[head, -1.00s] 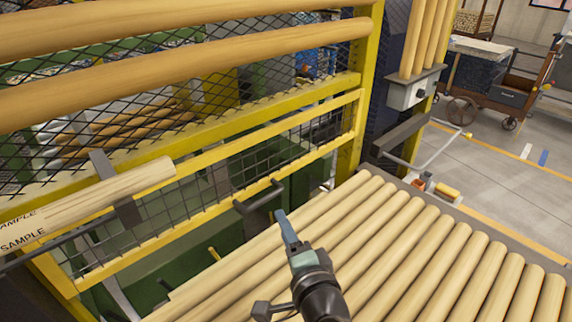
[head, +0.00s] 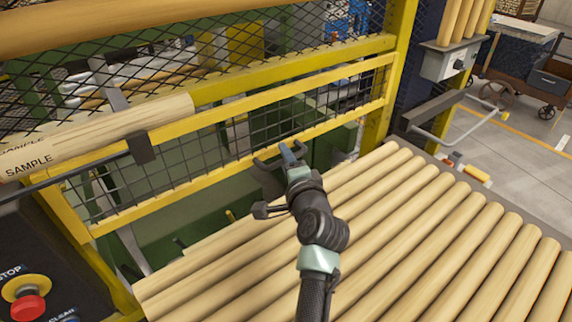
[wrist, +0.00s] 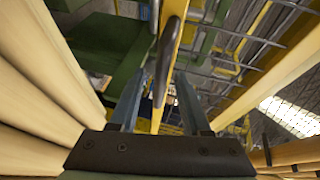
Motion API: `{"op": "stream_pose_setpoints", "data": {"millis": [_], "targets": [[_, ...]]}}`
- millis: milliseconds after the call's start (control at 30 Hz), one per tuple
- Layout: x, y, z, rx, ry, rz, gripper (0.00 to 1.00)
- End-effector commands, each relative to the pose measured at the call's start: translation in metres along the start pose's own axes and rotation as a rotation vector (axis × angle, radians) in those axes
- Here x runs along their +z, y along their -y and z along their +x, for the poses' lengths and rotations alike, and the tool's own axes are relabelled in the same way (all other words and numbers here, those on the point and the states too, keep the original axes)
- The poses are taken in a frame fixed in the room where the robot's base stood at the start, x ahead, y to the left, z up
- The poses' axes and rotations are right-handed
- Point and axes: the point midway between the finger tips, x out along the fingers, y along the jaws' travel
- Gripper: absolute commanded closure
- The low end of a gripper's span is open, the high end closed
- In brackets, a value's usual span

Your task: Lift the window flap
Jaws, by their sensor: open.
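The window flap is a yellow-framed panel of black mesh (head: 237,136), hanging low in the larger yellow guard frame. Its dark handle (head: 268,172) sits at the lower rail, and in the wrist view the handle (wrist: 167,48) runs along the yellow rail (wrist: 180,12). My gripper (head: 291,154) is at the handle, partly covering it in the head view. In the wrist view my gripper (wrist: 158,100) is open, its two fingers apart with handle and rail lined up between them. I cannot tell whether the fingers touch the handle.
Pale turned rods (head: 400,215) lie in a row under my arm. A sample rod (head: 100,135) rests on a bracket at left. A red stop button (head: 28,307) is at lower left. A grey box (head: 448,62) and a metal rail (head: 455,133) stand at right.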

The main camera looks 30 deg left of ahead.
Motion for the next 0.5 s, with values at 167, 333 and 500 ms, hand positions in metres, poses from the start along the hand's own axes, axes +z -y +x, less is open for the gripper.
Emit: {"op": "stream_pose_setpoints", "data": {"millis": [167, 333, 500], "targets": [[0.0002, 0.0002, 0.0023, 0.001, 0.000, -0.001, 0.53], [0.0000, 0.0002, 0.0020, 0.000, 0.000, -0.001, 0.58], [-0.0001, 0.0002, 0.0018, 0.000, 0.000, -0.001, 0.89]]}}
